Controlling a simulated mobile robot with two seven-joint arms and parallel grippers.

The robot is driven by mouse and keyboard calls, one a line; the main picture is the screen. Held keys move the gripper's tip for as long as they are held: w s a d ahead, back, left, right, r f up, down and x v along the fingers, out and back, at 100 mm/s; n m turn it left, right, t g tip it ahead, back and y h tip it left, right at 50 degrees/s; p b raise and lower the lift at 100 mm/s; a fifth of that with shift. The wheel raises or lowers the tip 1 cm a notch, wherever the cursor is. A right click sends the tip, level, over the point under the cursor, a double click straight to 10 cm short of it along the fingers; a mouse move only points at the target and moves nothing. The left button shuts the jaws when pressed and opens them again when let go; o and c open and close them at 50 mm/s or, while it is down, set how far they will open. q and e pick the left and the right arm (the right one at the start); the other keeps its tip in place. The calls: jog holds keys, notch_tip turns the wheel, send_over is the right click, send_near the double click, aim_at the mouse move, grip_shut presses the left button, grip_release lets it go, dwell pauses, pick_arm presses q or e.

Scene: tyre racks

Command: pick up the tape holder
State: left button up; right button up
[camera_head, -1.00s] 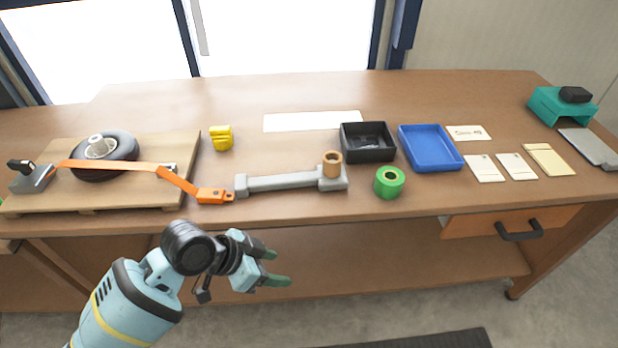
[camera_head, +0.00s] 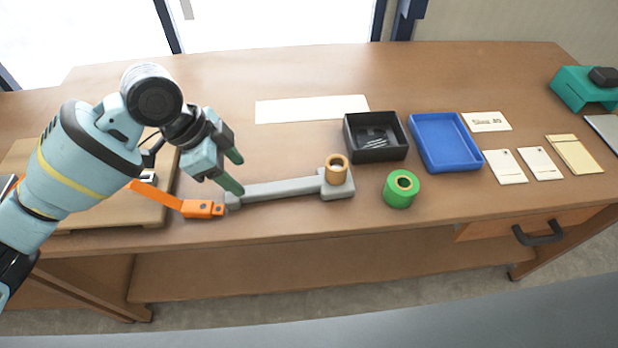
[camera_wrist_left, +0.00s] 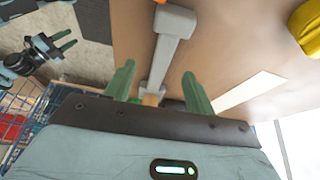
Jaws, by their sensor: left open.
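The tape holder (camera_head: 280,187) is a long grey bar lying on the workbench, with a brown tape roll (camera_head: 337,168) standing on its wider right end. My left gripper (camera_head: 236,172) is open and empty, above the bar's left end. In the left wrist view the holder (camera_wrist_left: 166,50) runs lengthwise between the two green fingers (camera_wrist_left: 158,88), apart from them; its far end is partly hidden by the gripper. My right gripper (camera_wrist_left: 66,41) shows only in the left wrist view, off the bench, its fingers apart.
An orange strap (camera_head: 195,208) ends close to the holder's left end. A green tape roll (camera_head: 401,189), a black tray (camera_head: 375,137) and a blue tray (camera_head: 445,141) stand to the right. A yellow object (camera_wrist_left: 306,27) is at the wrist view's right edge. Bare bench lies behind the holder.

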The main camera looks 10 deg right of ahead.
aim_at(256, 189)
pick_arm(q)
jog(key=shift+x, duration=1)
jog(key=shift+w+f, duration=0.1)
jog(key=shift+f, duration=0.1)
jog(key=shift+d+f, duration=0.2)
jog(key=shift+f, duration=0.2)
jog(key=x, duration=0.4)
jog(key=shift+w+f, duration=0.15)
jog(key=shift+w, duration=0.15)
pick_arm(e)
jog(key=shift+w, duration=0.45)
pick_arm(q)
jog(key=shift+c, duration=0.3)
pick_arm(e)
jog(key=shift+s, duration=0.1)
